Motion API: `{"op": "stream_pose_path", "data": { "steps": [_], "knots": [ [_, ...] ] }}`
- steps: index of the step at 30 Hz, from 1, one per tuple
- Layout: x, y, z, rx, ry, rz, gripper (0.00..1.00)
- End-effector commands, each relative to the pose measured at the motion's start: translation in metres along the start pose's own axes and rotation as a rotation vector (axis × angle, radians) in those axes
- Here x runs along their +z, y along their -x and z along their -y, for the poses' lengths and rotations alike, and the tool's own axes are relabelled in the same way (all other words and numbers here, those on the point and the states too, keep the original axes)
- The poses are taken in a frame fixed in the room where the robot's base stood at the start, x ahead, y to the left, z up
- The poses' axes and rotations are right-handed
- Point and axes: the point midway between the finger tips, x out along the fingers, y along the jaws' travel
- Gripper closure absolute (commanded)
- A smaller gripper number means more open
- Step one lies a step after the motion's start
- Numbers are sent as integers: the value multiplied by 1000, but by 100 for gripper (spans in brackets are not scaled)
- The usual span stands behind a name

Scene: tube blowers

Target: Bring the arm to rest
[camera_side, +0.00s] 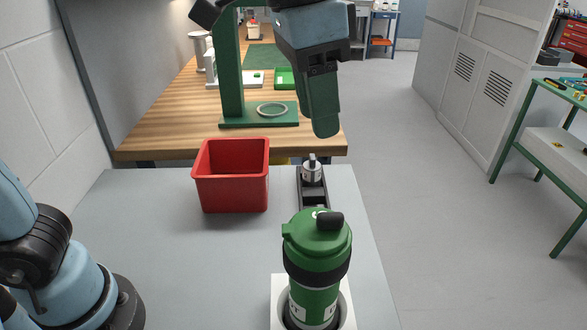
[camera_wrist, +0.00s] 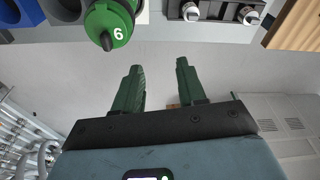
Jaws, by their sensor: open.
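A green bottle-like object with a black band and black spout (camera_side: 318,262) stands upright in a white holder at the front, well apart from my gripper. In the wrist view its green top (camera_wrist: 110,22), marked 6, shows at the upper left, beyond the fingers.
A red bin (camera_side: 232,190) stands left of a dark rack (camera_side: 314,199) holding a small metal cylinder (camera_side: 311,173). A wooden bench (camera_side: 185,128) with a green stand (camera_side: 230,75) lies behind. The grey table (camera_side: 190,260) is clear at its left; open floor lies right.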

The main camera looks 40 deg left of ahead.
Motion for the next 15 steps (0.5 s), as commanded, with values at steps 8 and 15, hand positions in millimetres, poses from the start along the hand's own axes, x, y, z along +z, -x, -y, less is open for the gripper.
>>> {"op": "stream_pose_path", "data": {
  "steps": [8, 15],
  "knots": [
    [60, -76, 96, -87, 290, -223, 60],
    [123, -135, 142, -182, 473, -376, 60]
  ]
}}
